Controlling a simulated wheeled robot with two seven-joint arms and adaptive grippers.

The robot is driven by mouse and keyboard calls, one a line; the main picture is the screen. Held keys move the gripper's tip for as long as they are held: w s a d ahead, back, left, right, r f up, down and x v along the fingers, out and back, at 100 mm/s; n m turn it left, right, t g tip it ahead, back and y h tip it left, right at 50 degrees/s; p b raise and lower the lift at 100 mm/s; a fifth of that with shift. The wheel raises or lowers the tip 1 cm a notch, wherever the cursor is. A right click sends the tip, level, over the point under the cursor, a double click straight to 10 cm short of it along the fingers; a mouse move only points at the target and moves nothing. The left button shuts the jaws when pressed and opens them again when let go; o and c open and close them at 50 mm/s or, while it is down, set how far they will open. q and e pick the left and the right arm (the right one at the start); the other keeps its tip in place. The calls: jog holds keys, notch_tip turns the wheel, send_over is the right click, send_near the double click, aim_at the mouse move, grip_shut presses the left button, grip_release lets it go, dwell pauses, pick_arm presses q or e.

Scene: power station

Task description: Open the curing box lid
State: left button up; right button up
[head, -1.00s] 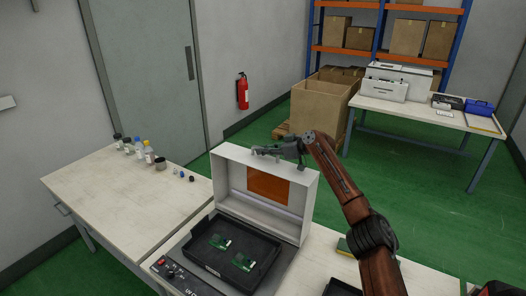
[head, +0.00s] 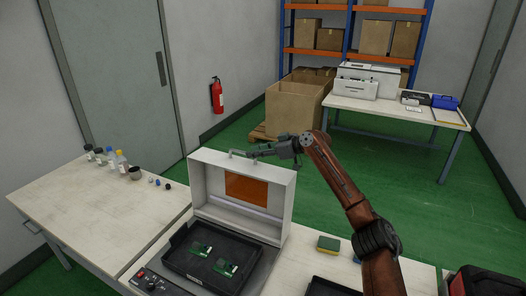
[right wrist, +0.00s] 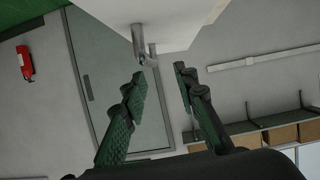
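The white curing box lid (head: 200,190) stands up, swung open at the back of the box, with an orange window (head: 246,188). The open box shows a black tray (head: 184,266) with green circuit boards (head: 225,268). My right gripper (head: 250,153) is at the lid's top edge. In the right wrist view its two fingers (right wrist: 160,75) are apart with nothing between the pads. The metal lid handle (right wrist: 139,42) lies just beyond the fingertips, on the white lid (right wrist: 170,20). My left gripper is not in view.
Bottles (head: 122,162) and small caps stand on the left bench (head: 85,215). A green-yellow sponge (head: 328,243) lies right of the box. A black and red object (head: 480,282) is at bottom right. Green floor (head: 410,190) is free behind.

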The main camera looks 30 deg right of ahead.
jog(key=v, duration=0.4)
jog(key=shift+w, duration=0.1)
dwell(0.4)
